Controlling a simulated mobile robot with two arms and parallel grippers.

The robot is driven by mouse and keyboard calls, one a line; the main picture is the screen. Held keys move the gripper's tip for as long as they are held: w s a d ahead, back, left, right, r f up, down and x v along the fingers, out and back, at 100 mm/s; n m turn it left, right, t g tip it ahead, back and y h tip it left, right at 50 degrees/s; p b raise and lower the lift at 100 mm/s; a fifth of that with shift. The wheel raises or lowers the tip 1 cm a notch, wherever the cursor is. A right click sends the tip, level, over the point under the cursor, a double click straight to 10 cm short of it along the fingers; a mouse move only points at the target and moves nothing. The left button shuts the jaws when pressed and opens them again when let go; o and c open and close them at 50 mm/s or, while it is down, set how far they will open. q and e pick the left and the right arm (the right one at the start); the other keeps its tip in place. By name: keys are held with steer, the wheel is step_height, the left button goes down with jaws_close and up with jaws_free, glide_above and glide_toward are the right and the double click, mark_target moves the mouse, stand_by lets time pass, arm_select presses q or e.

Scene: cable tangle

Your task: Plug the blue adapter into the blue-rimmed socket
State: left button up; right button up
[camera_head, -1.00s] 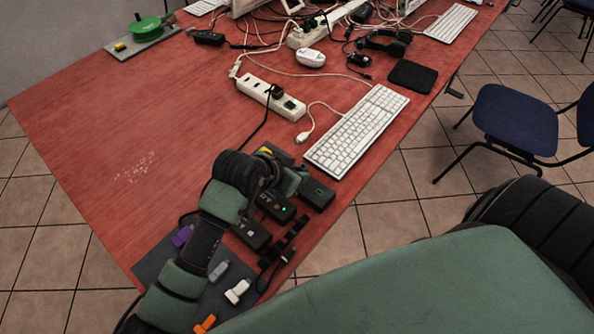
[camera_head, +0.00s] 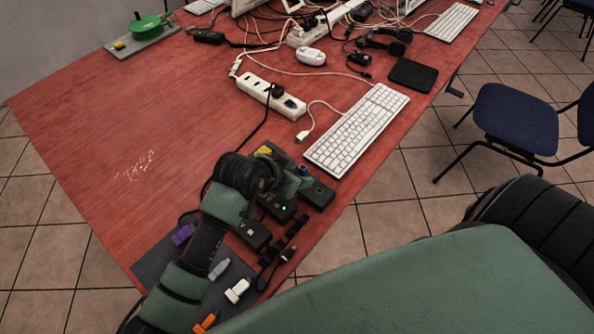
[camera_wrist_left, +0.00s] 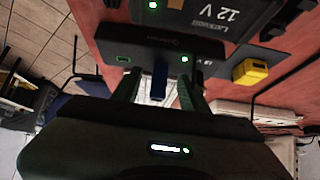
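The blue adapter (camera_wrist_left: 160,82) stands between the two fingers of my left gripper (camera_wrist_left: 160,92) in the left wrist view, with a gap on each side. The gripper is open around it. The adapter's far end meets the face of a black box (camera_wrist_left: 143,48) with a green-rimmed port and a green light. The blue-rimmed socket itself is not visible; the adapter covers that part of the face. In the head view the left gripper (camera_head: 290,178) is over the black boxes, and a bit of blue (camera_head: 304,170) shows there. My right gripper is not in view.
More black boxes (camera_head: 252,234) stand close by. A yellow adapter (camera_head: 265,150) is beside the gripper. Purple (camera_head: 182,235), grey (camera_head: 219,268), white (camera_head: 237,290) and orange (camera_head: 205,322) adapters lie on or near the dark mat. A keyboard (camera_head: 357,130) is just beyond; the table's left is clear.

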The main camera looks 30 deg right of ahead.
arm_select(q)
steer(key=v, duration=0.7)
steer(key=shift+s+a+r, duration=0.1)
steer(key=shift+a+r, duration=0.15)
